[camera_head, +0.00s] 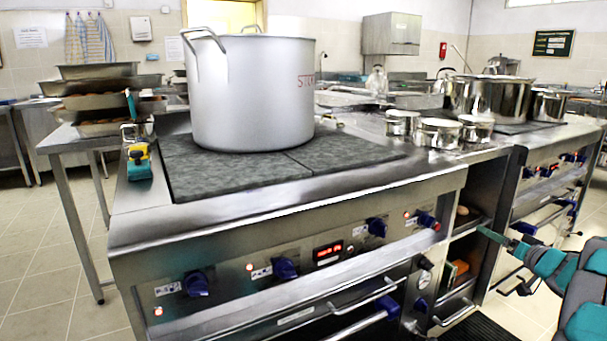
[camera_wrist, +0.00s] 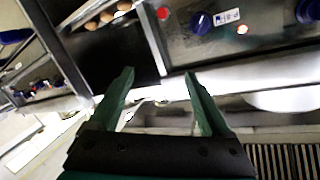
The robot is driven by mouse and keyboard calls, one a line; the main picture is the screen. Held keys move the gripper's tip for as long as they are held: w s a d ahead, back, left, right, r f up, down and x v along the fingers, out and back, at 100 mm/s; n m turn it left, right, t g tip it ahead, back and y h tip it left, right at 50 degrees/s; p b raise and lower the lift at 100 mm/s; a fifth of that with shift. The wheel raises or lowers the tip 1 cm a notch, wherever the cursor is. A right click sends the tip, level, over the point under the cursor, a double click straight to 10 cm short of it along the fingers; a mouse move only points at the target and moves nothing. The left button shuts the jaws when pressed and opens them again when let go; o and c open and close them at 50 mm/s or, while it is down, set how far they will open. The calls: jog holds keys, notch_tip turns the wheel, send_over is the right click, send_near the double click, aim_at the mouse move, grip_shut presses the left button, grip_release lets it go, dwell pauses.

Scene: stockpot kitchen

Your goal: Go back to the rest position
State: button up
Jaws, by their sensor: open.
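My gripper (camera_wrist: 159,76) is open and empty in the wrist view, its two teal fingers spread apart in front of the stove. The stove front, with a blue knob (camera_wrist: 201,22) and an open shelf bay, shows beyond the fingertips. In the head view my arm and gripper are at the lower right, in front of the stove. A large grey stockpot (camera_head: 252,95) with red lettering stands upright on the dark cooktop (camera_head: 230,172), apart from my gripper.
The stove (camera_head: 290,265) has blue knobs and a protruding oven handle. Several small steel pots and a larger steel pot (camera_head: 487,97) stand at the right. Stacked trays (camera_head: 98,85) are at the left. Brown round items (camera_wrist: 108,17) lie in the shelf bay. Tiled floor is free at the left.

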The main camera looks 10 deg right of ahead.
notch_tip(320, 180, up, 4)
jog(key=w+a+r+m+g+h, duration=0.1)
jog(key=a+g+h, duration=0.2)
jog(key=h, duration=0.3)
jog(key=s+a+f+m+g+h, duration=0.1)
jog(key=s+a+f+g+h, duration=0.1)
jog(key=s+a+g, duration=0.3)
jog(key=s+a+f+n+g+y, duration=0.2)
jog(key=s+a+f+g, duration=0.1)
jog(key=s+a, duration=0.8)
jog(key=s+a+f+n+g+y, duration=0.2)
jog(key=s+a+f+g, duration=0.2)
jog(key=s+a, duration=0.8)
jog(key=s+a+f+n+g+y, duration=0.2)
jog(key=s+a+f+g, duration=0.1)
jog(key=s+a, duration=0.9)
jog(key=s+f, duration=0.1)
jog(key=s, duration=0.3)
jog(key=shift+a+y, duration=0.15)
jog(key=shift+y, duration=0.25)
